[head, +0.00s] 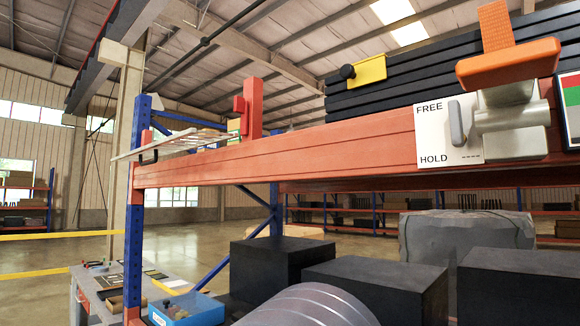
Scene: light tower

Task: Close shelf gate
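A pale wire-mesh panel (180,141), which looks like the shelf gate, is at the left end of the orange shelf beam (300,146) in the head view. It appears nearly flat, seen almost edge-on, and its left end juts out past the blue upright (136,200). A black handle (149,157) is on its near edge. A red post with a red block (248,108) stands at its right end. Whether it is latched cannot be told. Neither of my grippers is in view.
A FREE/HOLD plate (436,135) with a grey lever (458,123) is on the beam, beside an orange part (508,63). Black boxes (275,268) fill the lower middle. Open floor lies behind.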

